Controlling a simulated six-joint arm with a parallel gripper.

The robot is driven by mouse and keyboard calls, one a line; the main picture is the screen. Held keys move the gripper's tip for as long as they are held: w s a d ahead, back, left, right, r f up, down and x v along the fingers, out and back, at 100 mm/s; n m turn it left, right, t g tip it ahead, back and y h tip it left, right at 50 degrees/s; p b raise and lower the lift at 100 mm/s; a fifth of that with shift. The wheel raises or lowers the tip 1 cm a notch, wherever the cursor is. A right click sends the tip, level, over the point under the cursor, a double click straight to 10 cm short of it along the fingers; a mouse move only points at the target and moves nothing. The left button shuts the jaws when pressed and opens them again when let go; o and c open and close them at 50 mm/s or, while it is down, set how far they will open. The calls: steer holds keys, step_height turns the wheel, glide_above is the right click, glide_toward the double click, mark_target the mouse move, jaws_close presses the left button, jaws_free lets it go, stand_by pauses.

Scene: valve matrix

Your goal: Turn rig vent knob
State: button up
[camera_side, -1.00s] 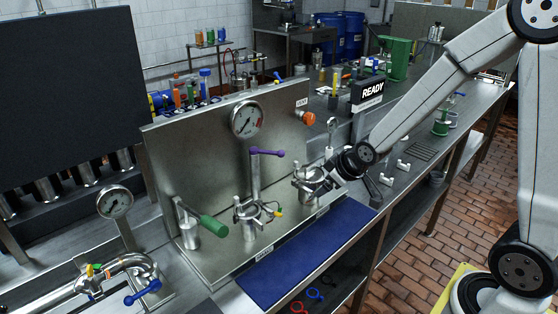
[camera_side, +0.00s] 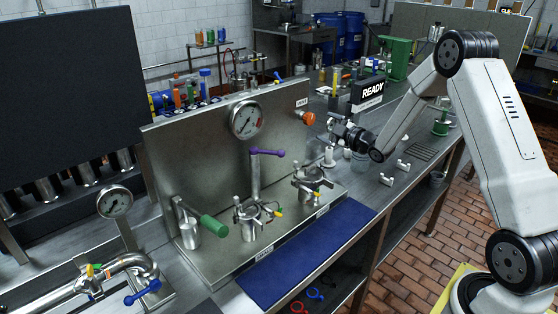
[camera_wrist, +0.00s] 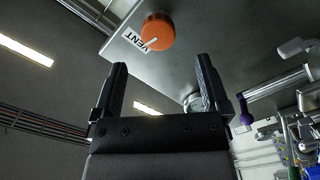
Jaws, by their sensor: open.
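The vent knob is an orange round knob (camera_side: 306,118) on the right end of the upright metal panel (camera_side: 205,150). In the wrist view the orange knob (camera_wrist: 158,32) has a pale pointer line and sits beside a white label reading VENT (camera_wrist: 134,40). My gripper (camera_side: 333,122) is just right of the knob in the side view, and its fingers are small and hard to make out there. In the wrist view my gripper (camera_wrist: 162,72) is open and empty, with the knob beyond the fingertips, between their lines and apart from them.
A purple-handled valve (camera_side: 266,153), a green-handled valve (camera_side: 213,226) and a pressure gauge (camera_side: 247,119) are on the rig, left of my gripper. A READY sign (camera_side: 372,90) stands behind it to the right. A blue mat (camera_side: 308,250) lies along the front edge.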

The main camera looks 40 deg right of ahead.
mark_target(312, 120)
steer(key=shift+w+d, duration=0.1)
steer(key=shift+w, duration=3.8)
steer(key=shift+c, duration=0.2)
steer(key=c, duration=1.2)
steer(key=shift+c, duration=0.2)
